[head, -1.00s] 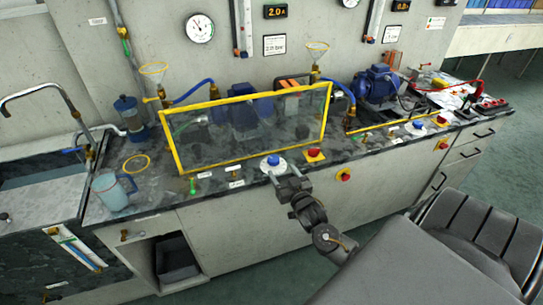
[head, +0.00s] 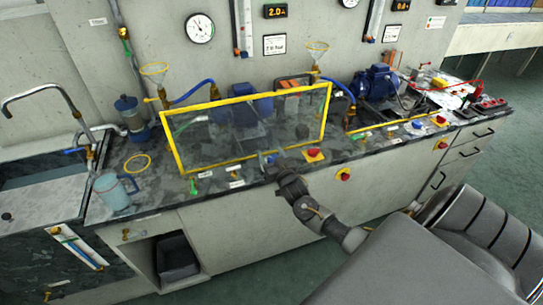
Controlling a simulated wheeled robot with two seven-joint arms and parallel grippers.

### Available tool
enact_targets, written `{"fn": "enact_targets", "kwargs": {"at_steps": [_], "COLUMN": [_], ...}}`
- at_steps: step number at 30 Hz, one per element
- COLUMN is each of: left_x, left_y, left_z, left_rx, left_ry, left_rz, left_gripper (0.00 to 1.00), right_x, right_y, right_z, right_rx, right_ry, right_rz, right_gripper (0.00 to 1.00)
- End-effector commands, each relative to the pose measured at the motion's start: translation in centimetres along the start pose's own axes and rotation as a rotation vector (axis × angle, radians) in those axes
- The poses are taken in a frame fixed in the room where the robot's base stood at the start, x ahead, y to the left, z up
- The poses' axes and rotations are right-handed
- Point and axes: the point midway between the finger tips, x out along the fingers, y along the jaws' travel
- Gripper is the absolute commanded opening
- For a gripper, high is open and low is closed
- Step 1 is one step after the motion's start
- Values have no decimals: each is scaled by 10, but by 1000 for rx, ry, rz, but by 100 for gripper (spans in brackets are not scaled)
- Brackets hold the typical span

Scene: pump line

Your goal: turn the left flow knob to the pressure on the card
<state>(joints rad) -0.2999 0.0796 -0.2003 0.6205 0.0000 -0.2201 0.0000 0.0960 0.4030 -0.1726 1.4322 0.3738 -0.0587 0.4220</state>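The left flow knob (head: 270,157) is at the front of the counter, in front of the yellow-framed clear screen. Only a little of its blue top shows, because my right gripper (head: 269,166) covers most of it. The gripper's fingers are at the knob, seen from above and behind; I cannot tell whether they are closed on it. The left card (head: 275,44) hangs on the wall below a lit display (head: 275,11); its print is too small to read surely. A round pressure gauge (head: 200,29) is to their left. My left gripper is not in view.
The yellow-framed screen (head: 174,146) stands just behind the knob. A red button on a yellow base (head: 313,155) is close on the right, a green valve handle (head: 193,187) on the left. A blue jug (head: 113,192) stands near the sink. Another blue knob (head: 417,125) is further right.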

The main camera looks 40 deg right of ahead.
Motion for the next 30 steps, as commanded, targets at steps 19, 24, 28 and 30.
{"fn": "enact_targets", "kwargs": {"at_steps": [19, 24, 28, 30], "left_x": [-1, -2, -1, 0], "left_y": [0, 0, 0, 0], "left_z": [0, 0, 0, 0], "left_rx": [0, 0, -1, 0], "left_ry": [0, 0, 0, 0], "left_rz": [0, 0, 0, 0], "left_gripper": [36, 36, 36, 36], "right_x": [0, -1, -1, -1], "right_y": [0, 1, 3, 4], "right_z": [0, 1, 1, 2], "right_rx": [4, 6, 8, 7], "right_ry": [-1, -2, -2, -2], "right_rz": [53, 153, 247, 296], "right_gripper": [19, 19, 19, 19]}}
